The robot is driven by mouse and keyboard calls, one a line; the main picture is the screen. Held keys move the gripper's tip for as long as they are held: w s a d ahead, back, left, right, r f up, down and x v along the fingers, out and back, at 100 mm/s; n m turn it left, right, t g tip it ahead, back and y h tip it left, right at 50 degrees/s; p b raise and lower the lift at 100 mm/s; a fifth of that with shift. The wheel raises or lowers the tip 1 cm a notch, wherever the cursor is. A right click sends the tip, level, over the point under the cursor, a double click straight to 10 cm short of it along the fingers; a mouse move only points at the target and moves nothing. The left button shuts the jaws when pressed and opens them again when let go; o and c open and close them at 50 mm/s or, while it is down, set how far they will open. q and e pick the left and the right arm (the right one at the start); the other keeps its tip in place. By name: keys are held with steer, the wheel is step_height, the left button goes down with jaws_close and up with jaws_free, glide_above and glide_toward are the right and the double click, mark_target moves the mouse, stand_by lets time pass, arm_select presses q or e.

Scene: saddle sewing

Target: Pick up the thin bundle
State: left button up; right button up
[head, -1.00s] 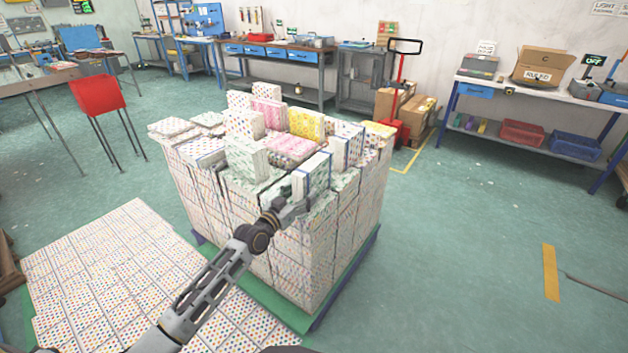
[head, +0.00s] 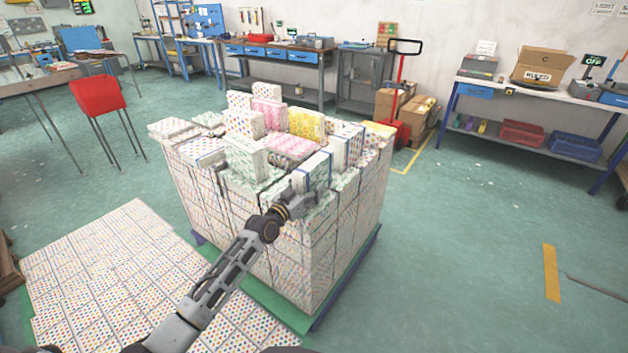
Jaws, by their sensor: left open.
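A thin bundle (head: 316,172) with patterned faces and a dark blue strap stands upright on the front right part of the stack. My left gripper (head: 298,190) is at the near lower end of this bundle, over the stack's top. It is open. Its fingertips are small and partly lost against the bundle, so I cannot tell whether they touch it. The stack (head: 270,245) is a tall block of patterned bundles on a blue-edged pallet (head: 345,285). My right gripper is not in view.
More bundles stand on the stack: a green-patterned one (head: 243,158), a yellow one (head: 307,124) and a pink one (head: 268,112).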

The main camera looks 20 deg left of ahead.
arm_select(q)
steer(key=shift+w+d, duration=0.2)
steer(key=shift+w, duration=0.35)
jaws_close()
steer(key=shift+r, duration=0.15)
stand_by(0.4)
